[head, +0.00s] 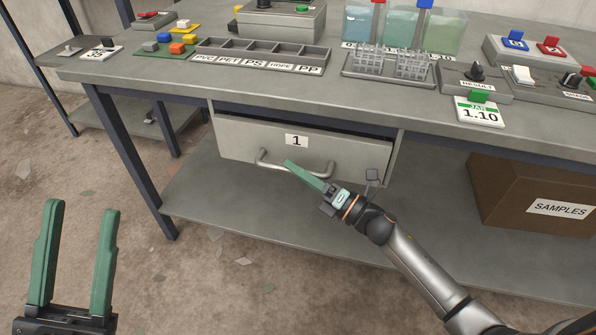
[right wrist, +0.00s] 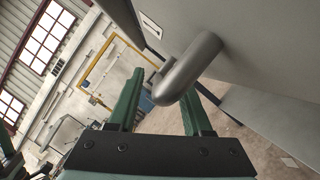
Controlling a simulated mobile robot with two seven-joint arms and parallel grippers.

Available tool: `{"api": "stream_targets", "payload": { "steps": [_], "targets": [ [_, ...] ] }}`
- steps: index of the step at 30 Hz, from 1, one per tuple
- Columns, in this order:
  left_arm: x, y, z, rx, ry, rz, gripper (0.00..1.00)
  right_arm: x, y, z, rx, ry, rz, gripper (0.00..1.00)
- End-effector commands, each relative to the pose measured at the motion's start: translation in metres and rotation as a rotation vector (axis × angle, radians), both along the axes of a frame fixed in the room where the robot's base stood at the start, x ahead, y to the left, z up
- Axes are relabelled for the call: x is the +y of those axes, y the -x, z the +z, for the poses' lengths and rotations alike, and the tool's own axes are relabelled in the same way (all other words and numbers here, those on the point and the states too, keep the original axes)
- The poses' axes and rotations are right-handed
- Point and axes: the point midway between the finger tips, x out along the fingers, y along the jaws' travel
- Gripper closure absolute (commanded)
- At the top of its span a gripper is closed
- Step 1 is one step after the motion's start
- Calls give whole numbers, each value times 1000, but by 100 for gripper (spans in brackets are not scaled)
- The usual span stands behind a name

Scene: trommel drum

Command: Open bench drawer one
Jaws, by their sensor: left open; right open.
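Drawer one (head: 232,143) is a grey front marked "1" under the bench top. A dark gap shows along its top and its front stands forward of the bench, so it is slightly open. Its bar handle (head: 268,165) is grey metal. My right gripper (head: 297,171) is at the handle, open. In the right wrist view the handle (right wrist: 188,70) lies between its two green fingers (right wrist: 160,98), not clamped; whether it touches a finger I cannot tell. My left gripper (head: 83,209) is open and empty at the lower left, over the floor, away from the bench.
The bench top (head: 350,105) holds labelled bins (head: 262,58), a wire-basket tray (head: 390,72), colored tanks (head: 405,30) and switch boxes. Below is a shelf (head: 215,205) with a brown SAMPLES box (head: 500,195) at right. The floor in front is open.

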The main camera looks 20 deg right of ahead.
Motion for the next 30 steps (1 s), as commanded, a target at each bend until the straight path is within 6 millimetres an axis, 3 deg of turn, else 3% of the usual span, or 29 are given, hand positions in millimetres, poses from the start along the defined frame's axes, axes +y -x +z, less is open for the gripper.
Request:
{"api": "stream_targets", "payload": {
  "steps": [3,16,30],
  "targets": [
    [0,0,0,0,0,0,50,0,0,0,0,0,0,50],
    [0,0,0,-1,0,-1,50,0,0,0,0,0,0,99],
    [0,0,0,-2,-1,-2,50,0,0,0,0,0,0,100]
  ]
}}
